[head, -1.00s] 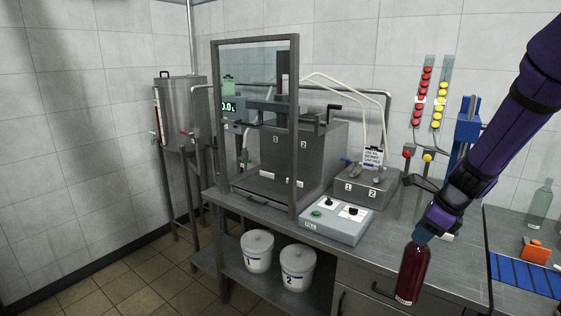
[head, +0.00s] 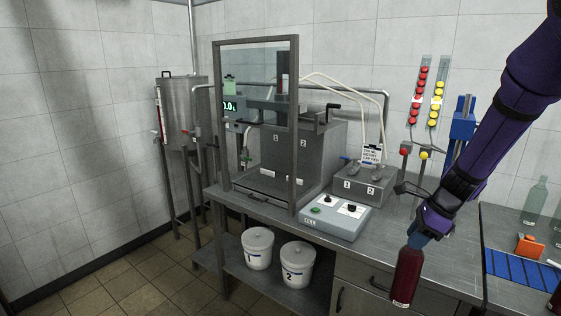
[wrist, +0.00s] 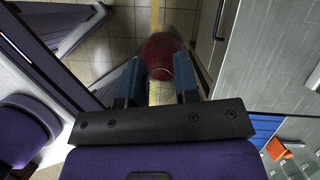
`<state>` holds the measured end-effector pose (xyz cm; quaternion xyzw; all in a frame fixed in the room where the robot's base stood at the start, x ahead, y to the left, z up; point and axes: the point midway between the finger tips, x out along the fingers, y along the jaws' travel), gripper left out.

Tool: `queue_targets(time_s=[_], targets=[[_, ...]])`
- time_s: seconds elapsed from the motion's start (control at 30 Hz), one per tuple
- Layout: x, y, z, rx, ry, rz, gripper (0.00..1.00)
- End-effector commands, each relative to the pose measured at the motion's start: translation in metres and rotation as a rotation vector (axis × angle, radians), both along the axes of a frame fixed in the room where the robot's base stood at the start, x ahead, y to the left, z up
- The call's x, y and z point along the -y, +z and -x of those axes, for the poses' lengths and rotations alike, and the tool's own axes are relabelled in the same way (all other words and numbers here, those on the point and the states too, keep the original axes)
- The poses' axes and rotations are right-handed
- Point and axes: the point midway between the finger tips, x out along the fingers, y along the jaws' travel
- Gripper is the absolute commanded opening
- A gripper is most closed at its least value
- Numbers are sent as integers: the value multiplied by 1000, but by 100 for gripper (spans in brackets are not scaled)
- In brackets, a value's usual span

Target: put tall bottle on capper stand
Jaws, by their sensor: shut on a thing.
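The tall bottle (head: 406,278) is dark red, filled, and hangs roughly upright, slightly tilted, in front of the bench's front edge. My gripper (head: 414,238) is shut on its upper part. In the wrist view the bottle (wrist: 160,55) shows between the two blue fingers of my gripper (wrist: 157,78), with floor beyond it. A blue upright device (head: 463,122), possibly the capper stand, is at the back of the bench on the right. My arm hides its lower part, so its base cannot be seen.
The steel bench (head: 345,250) carries a control box (head: 335,217), a two-valve block (head: 362,185) and a framed filling machine (head: 297,150). Red and yellow cap chutes (head: 416,92) stand beside the blue device. At right are a blue mat (head: 520,272), an orange item (head: 529,246) and clear bottles (head: 535,203).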

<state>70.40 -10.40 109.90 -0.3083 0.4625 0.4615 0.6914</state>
Motion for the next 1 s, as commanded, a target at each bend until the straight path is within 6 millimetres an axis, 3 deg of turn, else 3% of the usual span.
queue_targets(time_s=[0.27,0.8,1.0], targets=[[-7,-28,-14,-1,323,-2,0],[-29,-134,-42,-4,1472,-4,0],[-33,-167,-47,-2,1805,-3,0]])
